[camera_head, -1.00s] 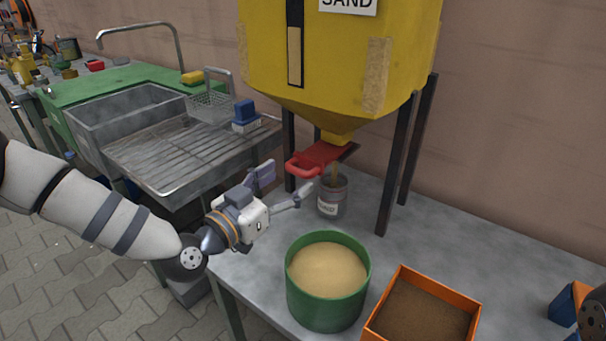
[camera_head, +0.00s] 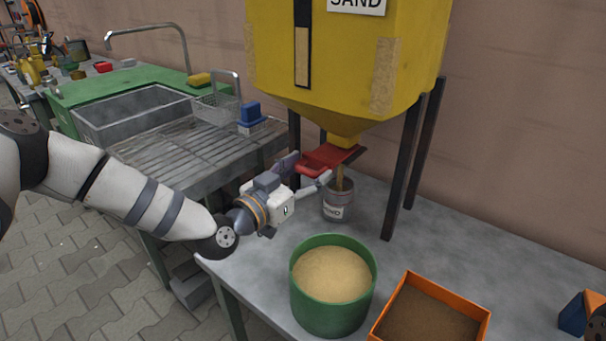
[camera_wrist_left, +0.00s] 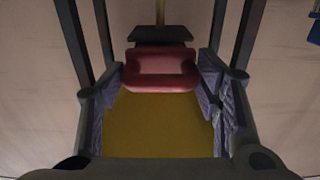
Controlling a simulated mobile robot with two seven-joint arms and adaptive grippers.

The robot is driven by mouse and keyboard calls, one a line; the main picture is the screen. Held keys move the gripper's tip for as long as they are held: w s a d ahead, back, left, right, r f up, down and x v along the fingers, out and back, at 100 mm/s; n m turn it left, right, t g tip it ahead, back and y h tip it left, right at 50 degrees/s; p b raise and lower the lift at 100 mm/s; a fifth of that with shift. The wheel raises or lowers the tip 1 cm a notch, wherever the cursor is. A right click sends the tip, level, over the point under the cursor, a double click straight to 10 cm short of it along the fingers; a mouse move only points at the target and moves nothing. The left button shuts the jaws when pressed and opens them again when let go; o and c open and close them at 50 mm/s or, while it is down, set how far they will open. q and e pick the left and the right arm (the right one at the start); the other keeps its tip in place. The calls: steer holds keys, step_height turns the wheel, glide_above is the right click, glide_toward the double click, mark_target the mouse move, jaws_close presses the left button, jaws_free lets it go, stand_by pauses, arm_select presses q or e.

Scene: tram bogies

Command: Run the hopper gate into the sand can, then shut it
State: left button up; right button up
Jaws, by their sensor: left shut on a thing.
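The yellow hopper (camera_head: 345,50) marked SAND stands on dark legs. Its red slide gate (camera_head: 328,158) sits under the spout. A sand-coloured stream (camera_head: 340,178) falls from the gate into the grey sand can (camera_head: 337,206) on the table below. The can's fill level cannot be made out. My left gripper (camera_head: 312,180) is shut on the gate's red handle, mostly hidden by the gripper in the head view. In the left wrist view the handle (camera_wrist_left: 160,68) lies between the two fingers, with the yellow hopper (camera_wrist_left: 155,125) behind. My right gripper is not in view.
A green tub of sand (camera_head: 333,315) and an orange box of brown material (camera_head: 480,318) stand at the table's front. A sink (camera_head: 135,115) is at left. Dark hopper legs (camera_head: 403,170) flank the can.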

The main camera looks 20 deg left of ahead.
arm_select(q)
steer(key=shift+w+d+f, duration=0.1)
steer(key=shift+w+d, duration=0.2)
steer(key=shift+w, duration=0.2)
steer(key=o, duration=1.4)
steer(key=shift+w, duration=0.15)
steer(key=v, duration=1.2)
